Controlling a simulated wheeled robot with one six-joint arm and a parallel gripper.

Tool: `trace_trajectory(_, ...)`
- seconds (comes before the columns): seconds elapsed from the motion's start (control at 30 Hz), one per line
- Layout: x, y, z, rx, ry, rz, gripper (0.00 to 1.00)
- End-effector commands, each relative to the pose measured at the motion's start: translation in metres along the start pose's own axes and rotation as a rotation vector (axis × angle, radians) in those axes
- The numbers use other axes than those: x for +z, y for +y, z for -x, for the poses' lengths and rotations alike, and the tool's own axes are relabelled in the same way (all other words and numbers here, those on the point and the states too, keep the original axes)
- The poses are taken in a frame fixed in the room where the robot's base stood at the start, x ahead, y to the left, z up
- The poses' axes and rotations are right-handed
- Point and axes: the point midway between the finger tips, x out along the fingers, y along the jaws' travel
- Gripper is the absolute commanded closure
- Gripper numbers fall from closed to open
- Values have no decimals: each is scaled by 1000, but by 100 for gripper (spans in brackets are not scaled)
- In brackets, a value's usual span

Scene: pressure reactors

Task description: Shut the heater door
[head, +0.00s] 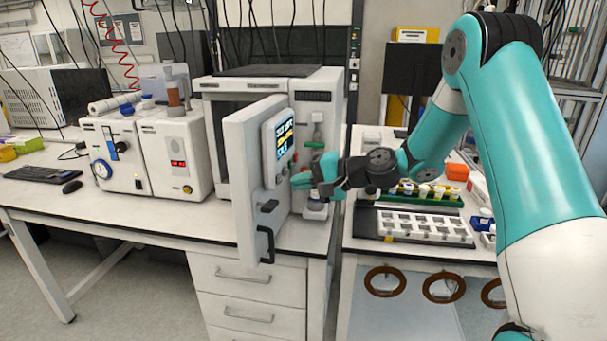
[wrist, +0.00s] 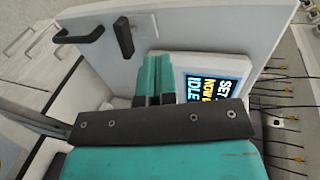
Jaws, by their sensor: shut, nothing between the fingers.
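The heater (head: 270,88) is a white box on the bench, and its door (head: 240,165) stands open, swung out toward me. The door carries a lit display panel (head: 284,137) and a black handle (head: 265,245) near its lower edge. In the wrist view the door (wrist: 215,28), its black handle (wrist: 78,30) and the display (wrist: 205,88) lie ahead of my fingers. My gripper (head: 298,181) is shut and empty, close to the door's outer face just below the display. The wrist view shows its teal fingers (wrist: 153,75) together; I cannot tell whether they touch the door.
White instruments (head: 145,150) stand left of the heater, with a keyboard (head: 42,174) and mouse (head: 72,187) farther left. A tray (head: 425,228) and a green rack (head: 425,198) with vials sit on the right bench. Bare bench lies in front of the instruments.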

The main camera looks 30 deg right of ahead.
Motion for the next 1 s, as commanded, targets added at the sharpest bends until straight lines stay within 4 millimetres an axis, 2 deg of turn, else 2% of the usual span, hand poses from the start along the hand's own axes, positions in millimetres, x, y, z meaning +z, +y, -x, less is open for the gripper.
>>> trace_trajectory(0.2, 2, -4, -49, 1, -7, 1, 100)
trace_trajectory(0.43, 2, -11, -84, 2, -4, 3, 100)
trace_trajectory(0.63, 1, -13, -96, 2, -2, 2, 100)
trace_trajectory(1.0, 1, -12, -97, 2, 0, 2, 100)
